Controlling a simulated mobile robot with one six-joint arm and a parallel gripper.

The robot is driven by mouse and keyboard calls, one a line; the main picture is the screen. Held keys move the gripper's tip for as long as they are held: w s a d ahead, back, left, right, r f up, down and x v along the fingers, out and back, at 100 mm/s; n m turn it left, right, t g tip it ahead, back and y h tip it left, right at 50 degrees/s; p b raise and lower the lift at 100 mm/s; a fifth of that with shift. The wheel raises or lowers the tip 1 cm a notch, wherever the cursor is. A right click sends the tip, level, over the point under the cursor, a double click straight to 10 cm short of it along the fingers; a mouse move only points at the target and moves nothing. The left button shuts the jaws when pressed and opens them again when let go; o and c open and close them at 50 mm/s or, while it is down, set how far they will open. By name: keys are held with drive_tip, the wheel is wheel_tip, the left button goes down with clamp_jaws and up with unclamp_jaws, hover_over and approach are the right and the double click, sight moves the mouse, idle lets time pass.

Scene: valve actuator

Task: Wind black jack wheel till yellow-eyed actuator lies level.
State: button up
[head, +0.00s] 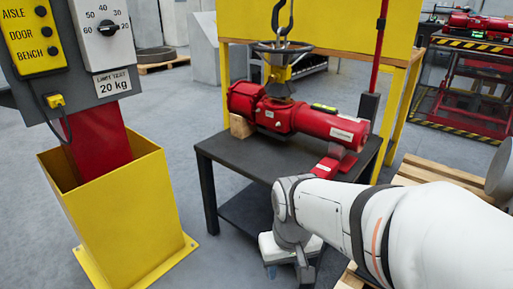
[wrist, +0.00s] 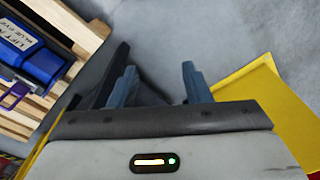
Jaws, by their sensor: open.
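The red actuator (head: 310,118) lies on a dark table (head: 230,158), its left end by a wooden block (head: 240,126). Its body slopes down to the right in the picture; I cannot tell its true tilt. A yellow eye (head: 278,75) stands on it below a hook, beside a grey handwheel (head: 283,47). A small yellow-green strip (head: 323,107) sits on top. A red jack-like part (head: 332,162) is under the right end; I cannot make out a black wheel there. My gripper (wrist: 161,85) is open and empty, over the floor in front of the table.
A yellow post base (head: 120,210) stands left, under a control panel (head: 90,40). Pallets lie right; the wrist view shows one pallet (wrist: 40,112) carrying a blue labelled unit (wrist: 30,60). A yellow frame (head: 340,25) stands behind the table. Grey floor is free between post and table.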

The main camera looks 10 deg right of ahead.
drive_tip(key=w+d+r+n+p, duration=0.1)
drive_tip(key=w+r+n+p, duration=0.1)
drive_tip(key=w+r+p, duration=0.4)
wheel_tip(320, 180, up, 3)
drive_tip(key=n+g+p, duration=0.1)
drive_tip(key=n+p, duration=0.4)
drive_tip(key=p, duration=0.5)
hover_over(308, 173)
drive_tip(key=shift+a+f, duration=0.1)
drive_tip(key=shift+n, duration=0.3)
wheel_tip(308, 173, down, 7)
drive_tip(key=shift+w+b, duration=0.1)
drive_tip(key=shift+b, duration=1)
drive_tip(key=shift+f, duration=0.55)
drive_tip(key=shift+c, duration=0.5)
clamp_jaws()
